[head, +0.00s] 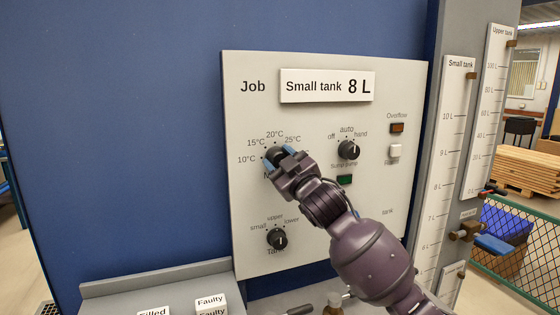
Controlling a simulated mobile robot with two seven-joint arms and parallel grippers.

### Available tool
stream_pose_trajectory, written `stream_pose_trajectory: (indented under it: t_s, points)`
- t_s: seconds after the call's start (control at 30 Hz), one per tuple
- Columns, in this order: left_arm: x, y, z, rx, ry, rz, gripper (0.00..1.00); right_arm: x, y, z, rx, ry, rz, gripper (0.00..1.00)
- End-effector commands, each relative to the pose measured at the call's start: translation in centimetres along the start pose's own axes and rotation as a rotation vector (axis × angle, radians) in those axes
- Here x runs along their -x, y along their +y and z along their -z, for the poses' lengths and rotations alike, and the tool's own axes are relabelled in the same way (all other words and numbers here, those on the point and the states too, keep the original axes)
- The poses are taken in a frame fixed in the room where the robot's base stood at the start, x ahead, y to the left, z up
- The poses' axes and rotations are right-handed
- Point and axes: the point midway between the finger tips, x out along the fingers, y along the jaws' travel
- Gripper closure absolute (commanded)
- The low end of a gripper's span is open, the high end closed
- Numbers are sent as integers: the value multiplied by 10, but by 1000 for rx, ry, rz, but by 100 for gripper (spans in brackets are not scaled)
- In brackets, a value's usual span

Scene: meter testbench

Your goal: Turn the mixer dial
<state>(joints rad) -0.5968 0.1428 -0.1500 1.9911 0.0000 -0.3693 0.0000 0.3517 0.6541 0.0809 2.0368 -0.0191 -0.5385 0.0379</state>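The mixer dial (275,152) is a dark round knob at the left of the white panel (330,215), under a scale marked 10°C, 15°C, 20°C and 25°C. Its label is mostly covered by my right gripper (279,158). That gripper reaches in from the lower right, with its blue-tipped fingers apart on either side of the dial. I cannot tell whether they press on it or stand just clear of it. The dial's pointer is not readable. A job sign (328,86) reads "Small tank 8 L". My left gripper is not in view.
The panel also holds a sump pump dial (348,150), a tank dial (277,239), a green lamp (344,180), an amber overflow lamp (397,128) and a white button (395,150). Tank gauges (452,130) stand at the right. A grey ledge (155,280) is below.

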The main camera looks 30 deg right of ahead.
Motion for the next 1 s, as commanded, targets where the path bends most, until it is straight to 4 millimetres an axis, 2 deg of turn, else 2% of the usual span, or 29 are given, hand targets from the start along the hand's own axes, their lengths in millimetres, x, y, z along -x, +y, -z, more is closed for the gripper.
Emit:
stream_pose_trajectory:
  t_s: [0.03, 0.13, 0.47, 0.63, 1.0]
  points:
    - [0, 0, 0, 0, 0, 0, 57, 0, 0, 0, 0, 0, 0, 44]
    - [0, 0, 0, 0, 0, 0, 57, 0, 0, 0, 1, 1, 0, 31]
    - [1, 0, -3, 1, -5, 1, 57, 3, 0, 0, 2, 0, 0, 31]
    - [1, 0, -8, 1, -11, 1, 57, 23, -1, -1, 2, 0, 1, 31]
    - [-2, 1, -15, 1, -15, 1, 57, 87, -1, -1, 1, -2, 1, 31]
